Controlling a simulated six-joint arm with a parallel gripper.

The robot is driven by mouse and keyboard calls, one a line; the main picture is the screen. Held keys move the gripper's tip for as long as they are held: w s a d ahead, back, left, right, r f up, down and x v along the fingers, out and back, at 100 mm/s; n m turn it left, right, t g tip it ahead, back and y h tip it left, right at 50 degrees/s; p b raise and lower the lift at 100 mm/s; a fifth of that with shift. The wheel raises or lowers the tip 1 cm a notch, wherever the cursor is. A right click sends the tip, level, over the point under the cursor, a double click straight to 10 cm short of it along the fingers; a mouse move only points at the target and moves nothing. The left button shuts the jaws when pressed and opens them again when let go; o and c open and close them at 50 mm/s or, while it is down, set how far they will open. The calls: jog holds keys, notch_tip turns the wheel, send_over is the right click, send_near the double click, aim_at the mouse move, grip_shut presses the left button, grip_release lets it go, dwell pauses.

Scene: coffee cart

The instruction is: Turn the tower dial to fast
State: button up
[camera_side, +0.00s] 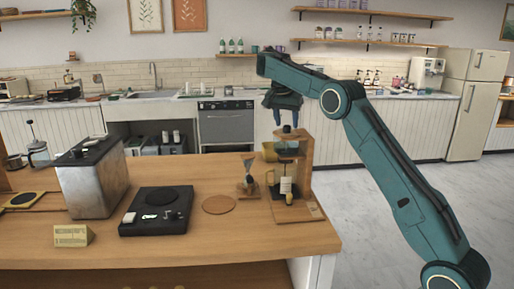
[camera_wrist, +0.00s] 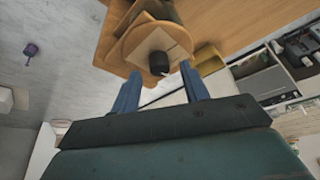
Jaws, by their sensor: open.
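The wooden tower (camera_side: 302,165) stands at the right end of the counter. It also shows from above in the wrist view (camera_wrist: 117,48), with a round wooden top. A small black dial (camera_wrist: 158,62) sits on a pale square plate there; in the side view it is a dark shape (camera_side: 287,129) at the tower's top. My gripper (camera_side: 284,117) is open and points down just above the tower. In the wrist view its blue fingers (camera_wrist: 161,72) stand apart on either side of the dial's position, with no visible contact. The dial's speed marks cannot be read.
A black scale (camera_side: 157,212), a round wooden coaster (camera_side: 218,205) and a small dripper stand (camera_side: 248,182) are left of the tower. A metal box-shaped machine (camera_side: 92,180) stands farther left. The counter's front is mostly clear.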

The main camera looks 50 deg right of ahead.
jog(key=shift+s+a+r, duration=0.15)
jog(key=shift+a, duration=0.65)
jog(key=s+a, duration=0.2)
jog(key=a, duration=0.8)
jog(key=shift+s, duration=0.25)
jog(key=shift+c, duration=0.3)
